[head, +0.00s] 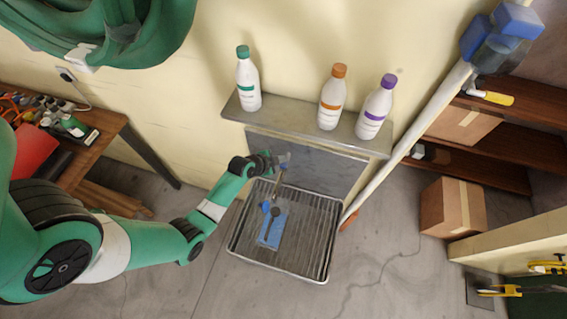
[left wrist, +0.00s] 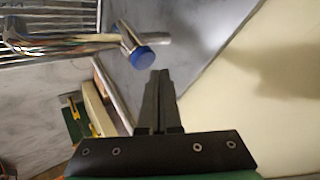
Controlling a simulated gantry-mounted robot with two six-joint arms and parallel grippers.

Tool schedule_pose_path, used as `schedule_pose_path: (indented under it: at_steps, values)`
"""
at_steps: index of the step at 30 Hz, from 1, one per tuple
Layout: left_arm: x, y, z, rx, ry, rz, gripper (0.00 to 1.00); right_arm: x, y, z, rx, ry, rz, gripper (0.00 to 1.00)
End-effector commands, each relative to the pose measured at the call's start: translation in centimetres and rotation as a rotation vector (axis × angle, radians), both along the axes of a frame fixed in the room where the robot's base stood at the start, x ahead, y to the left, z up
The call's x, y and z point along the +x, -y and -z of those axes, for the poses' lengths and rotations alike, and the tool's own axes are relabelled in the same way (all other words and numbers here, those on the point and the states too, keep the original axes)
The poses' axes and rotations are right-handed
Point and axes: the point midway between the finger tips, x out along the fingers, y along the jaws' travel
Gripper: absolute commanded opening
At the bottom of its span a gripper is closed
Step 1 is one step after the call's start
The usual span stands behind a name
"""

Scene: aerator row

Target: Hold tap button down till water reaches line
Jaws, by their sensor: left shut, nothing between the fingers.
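The metal tap (head: 279,181) stands out from the panel below the wall shelf. Its round blue button (left wrist: 142,54) faces my left gripper in the left wrist view. My left gripper (head: 274,160) is shut and empty beside the tap, and its fingertips (left wrist: 160,76) lie just past the button's edge in the picture. I cannot tell whether they touch it. A blue-looking vessel (head: 269,238) stands under the tap on the ribbed metal tray (head: 308,277). Its water level and line are too small to make out. My right gripper is not in view.
Bottles with green (head: 248,86), orange (head: 331,103) and purple (head: 375,113) caps stand on the shelf (head: 290,131) above the tap. A pale slanting pole (head: 400,147) runs right of the tray. A cardboard box (head: 440,215) sits at right; a cluttered bench (head: 93,148) is at left.

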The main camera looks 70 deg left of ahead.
Motion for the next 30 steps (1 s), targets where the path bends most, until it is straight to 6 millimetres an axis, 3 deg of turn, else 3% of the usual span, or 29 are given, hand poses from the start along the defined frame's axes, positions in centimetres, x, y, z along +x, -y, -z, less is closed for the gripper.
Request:
schedule_pose_path:
  at_steps: [30]
  values:
    - [0.0, 0.0, 1.0, 0.0, 0.0, 0.0, 0.0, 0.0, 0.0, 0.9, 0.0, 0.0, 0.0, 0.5]
